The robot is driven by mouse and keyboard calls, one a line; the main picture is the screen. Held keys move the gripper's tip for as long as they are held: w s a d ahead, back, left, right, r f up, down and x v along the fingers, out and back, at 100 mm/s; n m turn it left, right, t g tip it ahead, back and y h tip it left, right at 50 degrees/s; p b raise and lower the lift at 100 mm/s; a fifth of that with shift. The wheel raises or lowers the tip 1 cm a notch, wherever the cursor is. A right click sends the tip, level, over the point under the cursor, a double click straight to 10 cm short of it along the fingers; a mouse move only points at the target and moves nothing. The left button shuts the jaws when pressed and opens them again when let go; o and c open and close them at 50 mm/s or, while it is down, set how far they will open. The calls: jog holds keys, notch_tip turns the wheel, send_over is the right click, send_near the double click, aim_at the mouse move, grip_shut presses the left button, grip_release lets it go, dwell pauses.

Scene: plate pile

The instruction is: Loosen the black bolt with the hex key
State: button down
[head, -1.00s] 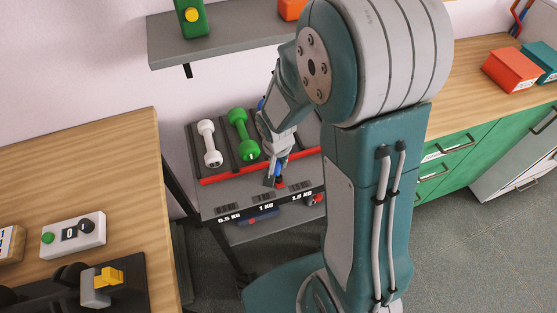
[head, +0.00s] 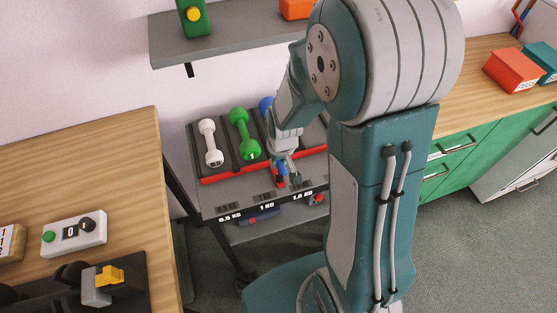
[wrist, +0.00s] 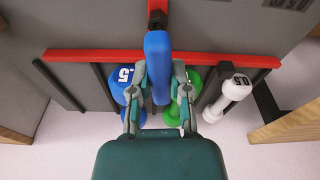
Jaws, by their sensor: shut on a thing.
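My gripper (head: 283,176) is over the front of the dumbbell rack in the head view. In the wrist view my gripper (wrist: 158,78) is shut on a long blue handle (wrist: 158,55), held between the two fingers. In the head view the handle is a small blue and red patch (head: 281,171) at the fingertips.
The rack (head: 204,192) holds white (head: 210,143), green (head: 243,134) and blue (head: 266,104) dumbbells close to my gripper. A wooden table (head: 110,150) at left carries a switch box (head: 74,234) and a device with a yellow part (head: 110,275). A shelf (head: 220,42) hangs above.

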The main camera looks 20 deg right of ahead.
jog(key=c, duration=0.5)
grip_release()
jog(key=shift+r, duration=0.3)
notch_tip(320, 180, up, 11)
jog(key=s, duration=0.1)
jog(key=shift+s, duration=0.35)
jog(key=shift+r, duration=0.1)
jog(key=s+r+m+t, duration=0.1)
jog(key=s+r+t, duration=0.2)
jog(key=s+r, duration=0.8)
jog(key=shift+s+r+t, duration=0.25)
jog(key=shift+r+t, duration=0.05)
jog(key=shift+r, duration=0.3)
jog(key=shift+s+r, duration=0.2)
jog(key=shift+s, duration=0.2)
